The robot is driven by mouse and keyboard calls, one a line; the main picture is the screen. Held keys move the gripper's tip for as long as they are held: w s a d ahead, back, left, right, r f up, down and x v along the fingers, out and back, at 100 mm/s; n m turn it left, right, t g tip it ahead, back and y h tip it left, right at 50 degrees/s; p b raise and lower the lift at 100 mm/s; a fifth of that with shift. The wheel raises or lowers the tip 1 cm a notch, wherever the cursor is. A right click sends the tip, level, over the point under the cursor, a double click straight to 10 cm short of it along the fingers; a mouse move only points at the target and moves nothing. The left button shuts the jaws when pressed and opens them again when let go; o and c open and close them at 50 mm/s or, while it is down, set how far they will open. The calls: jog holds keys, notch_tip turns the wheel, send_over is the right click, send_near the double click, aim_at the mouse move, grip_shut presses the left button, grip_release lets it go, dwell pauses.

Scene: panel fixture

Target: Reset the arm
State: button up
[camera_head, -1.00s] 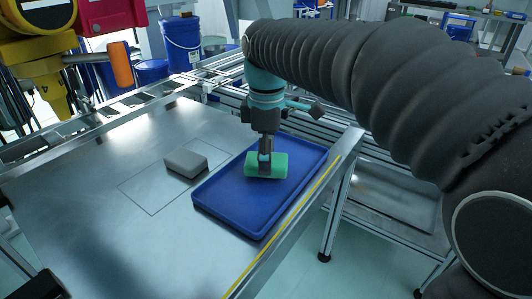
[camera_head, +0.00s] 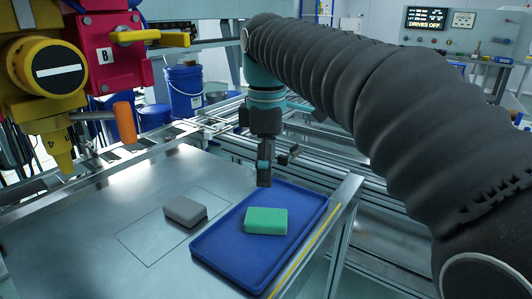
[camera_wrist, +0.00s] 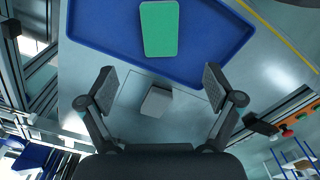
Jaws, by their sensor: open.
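My gripper (camera_head: 264,178) is open and empty, pointing down above the blue tray's back edge in the head view. In the wrist view my gripper (camera_wrist: 158,90) shows two fingers spread wide with nothing between them at their level. A green block (camera_head: 266,221) lies in the blue tray (camera_head: 230,268), apart from the gripper. The green block (camera_wrist: 159,28) also shows in the wrist view, beyond the fingertips in the tray (camera_wrist: 90,28). A grey block (camera_head: 185,211) lies on the metal table, left of the tray, within a thin outlined square.
The metal table (camera_head: 75,235) is clear around the grey block. A yellow and red panel fixture (camera_head: 108,50) with an orange handle (camera_head: 125,121) stands at the left. Blue buckets (camera_head: 184,90) stand behind. A yellow line (camera_head: 305,249) runs along the table's right edge.

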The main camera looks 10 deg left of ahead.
jog(key=s+d+f+m+t, duration=0.1)
jog(key=s+d+m, duration=0.1)
jog(key=d+m, duration=0.45)
jog(key=s+d+f+m+t, duration=0.2)
jog(key=s+d+m, duration=0.1)
jog(key=d, duration=0.7)
jog(key=s+d+f+m+t, duration=0.2)
jog(key=s+d+f+m, duration=0.8)
jog(key=f, duration=0.3)
jog(key=shift+d+t, duration=0.3)
jog(key=shift+d, duration=0.1)
jog(key=shift+s, duration=0.1)
